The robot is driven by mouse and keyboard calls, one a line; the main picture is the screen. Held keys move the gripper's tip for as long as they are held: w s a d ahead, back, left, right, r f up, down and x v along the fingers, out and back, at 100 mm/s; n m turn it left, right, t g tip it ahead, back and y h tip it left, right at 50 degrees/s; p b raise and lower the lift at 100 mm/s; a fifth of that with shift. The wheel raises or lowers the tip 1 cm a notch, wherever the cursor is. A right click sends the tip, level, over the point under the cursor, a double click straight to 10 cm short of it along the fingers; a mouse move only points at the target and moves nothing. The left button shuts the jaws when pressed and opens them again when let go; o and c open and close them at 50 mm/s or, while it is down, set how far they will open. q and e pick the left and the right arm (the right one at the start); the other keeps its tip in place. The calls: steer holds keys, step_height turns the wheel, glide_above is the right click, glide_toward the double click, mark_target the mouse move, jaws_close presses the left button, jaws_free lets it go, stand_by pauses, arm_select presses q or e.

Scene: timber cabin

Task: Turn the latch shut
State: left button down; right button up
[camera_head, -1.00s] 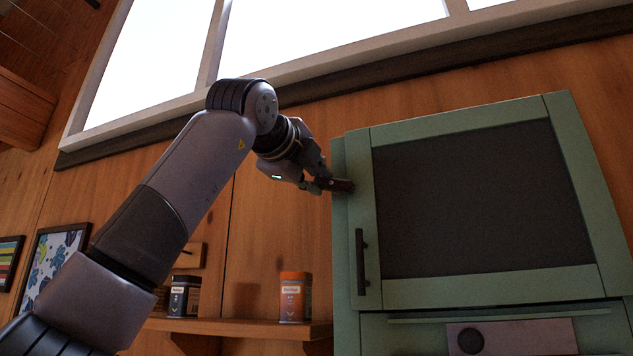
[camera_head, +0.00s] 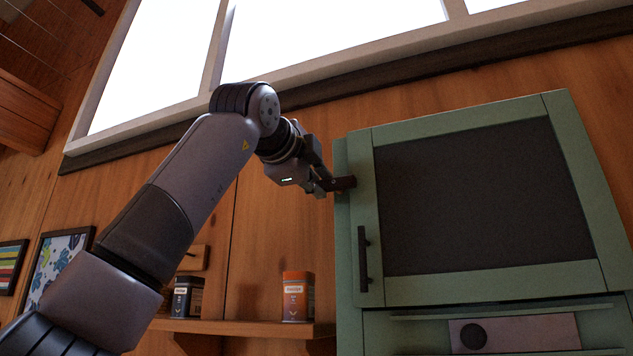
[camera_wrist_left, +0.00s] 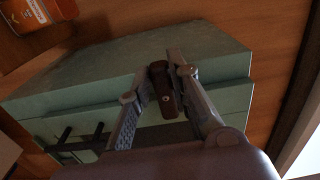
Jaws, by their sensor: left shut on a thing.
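The green cabinet (camera_head: 353,150) has a dark-panelled door (camera_head: 470,200) that looks closed. A small dark brown latch (camera_head: 345,183) sits at the upper left edge of the cabinet and lies roughly level, its right end over the door frame. My left gripper (camera_head: 326,186) reaches it from the left and is shut on the latch. In the left wrist view the latch (camera_wrist_left: 163,90) is between the two fingers of my left gripper (camera_wrist_left: 158,78). The fingers partly hide the latch in the head view. My right gripper is not in view.
A dark vertical handle (camera_head: 363,259) is on the door below the latch. A wooden shelf (camera_head: 240,327) with an orange tin (camera_head: 298,297) and a dark tin (camera_head: 188,296) is lower left. A window sill (camera_head: 400,72) runs above.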

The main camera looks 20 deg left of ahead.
arm_select(q)
steer(key=c, duration=1.5)
jaws_free()
steer(key=shift+a, duration=0.1)
steer(key=shift+s, duration=0.1)
steer(key=s, duration=1.1)
steer(key=shift+s+a, duration=0.15)
steer(key=shift+s, duration=0.25)
